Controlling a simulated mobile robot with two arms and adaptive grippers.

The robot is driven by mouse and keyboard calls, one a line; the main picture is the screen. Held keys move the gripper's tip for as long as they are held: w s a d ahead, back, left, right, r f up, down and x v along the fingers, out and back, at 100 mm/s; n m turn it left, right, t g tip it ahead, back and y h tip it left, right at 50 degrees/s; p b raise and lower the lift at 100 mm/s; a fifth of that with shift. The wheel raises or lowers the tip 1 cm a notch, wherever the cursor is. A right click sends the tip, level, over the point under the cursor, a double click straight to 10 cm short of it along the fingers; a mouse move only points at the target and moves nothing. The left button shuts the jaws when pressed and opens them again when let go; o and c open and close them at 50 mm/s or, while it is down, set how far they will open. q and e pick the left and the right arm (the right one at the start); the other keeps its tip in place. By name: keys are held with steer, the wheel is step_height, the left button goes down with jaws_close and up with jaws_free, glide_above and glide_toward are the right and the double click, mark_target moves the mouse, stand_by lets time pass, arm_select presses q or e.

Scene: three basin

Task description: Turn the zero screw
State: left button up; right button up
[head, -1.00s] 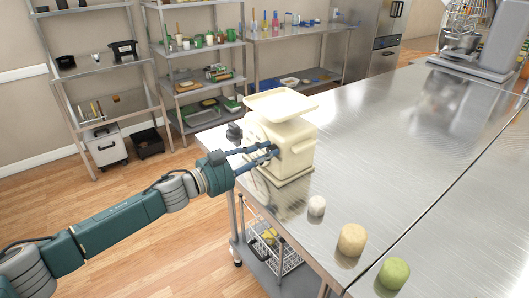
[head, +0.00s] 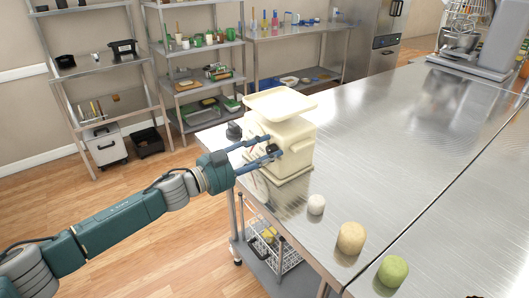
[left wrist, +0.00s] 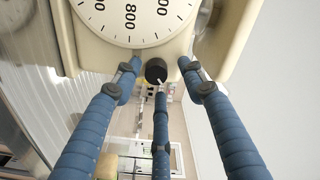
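A cream kitchen scale (head: 295,152) with a flat pan (head: 280,104) on top stands at the table's near left corner. In the left wrist view, its white dial (left wrist: 130,20) faces me, and a black round zero screw (left wrist: 156,71) sticks out below it. My left gripper (head: 274,147) is in front of the scale with its fingers spread. In the left wrist view, two fingers of the left gripper (left wrist: 158,72) flank the screw with gaps, and the third is below, close to it; I cannot tell whether that one touches.
A small black object (head: 234,131) is left of the scale. A mixer (head: 490,45) stands far right; the table's middle is clear.

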arm_select(q)
steer(key=shift+s+a+f, duration=0.2)
steer(key=shift+a, duration=0.35)
steer(key=v, duration=1.1)
steer(key=shift+r, duration=0.15)
steer(key=shift+s+d, duration=0.1)
stand_by(0.3)
